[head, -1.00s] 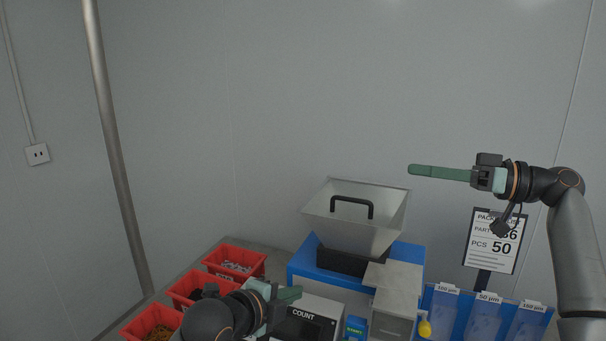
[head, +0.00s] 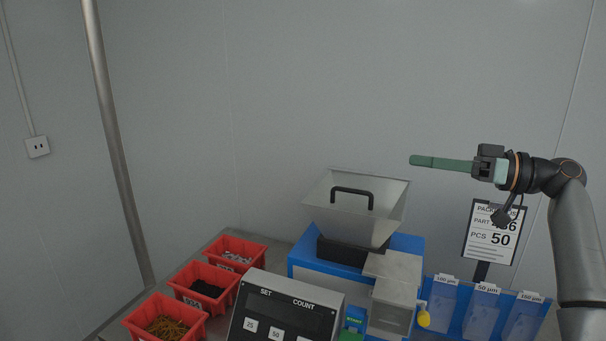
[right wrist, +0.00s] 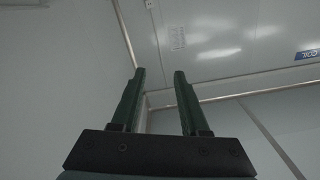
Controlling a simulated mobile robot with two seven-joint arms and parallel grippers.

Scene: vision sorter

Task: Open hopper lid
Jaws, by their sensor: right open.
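The hopper (head: 345,233) is a pale grey funnel on top of a blue machine (head: 312,268). Its lid (head: 352,183) appears to lie shut across the top, with a black bar handle (head: 352,191) standing up from it. My right gripper (head: 412,160) has green fingers and is above and to the right of the hopper, apart from the lid and handle. In the right wrist view the fingers (right wrist: 160,75) are spread with nothing between them. My left gripper is out of view.
Red bins (head: 205,285) of small parts stand at the left. A counter panel (head: 285,318) stands in front, and a grey chute (head: 393,290) sits beside the hopper. At the right are a sign (head: 492,232) and blue pouch holders (head: 486,312). The space above the hopper is clear.

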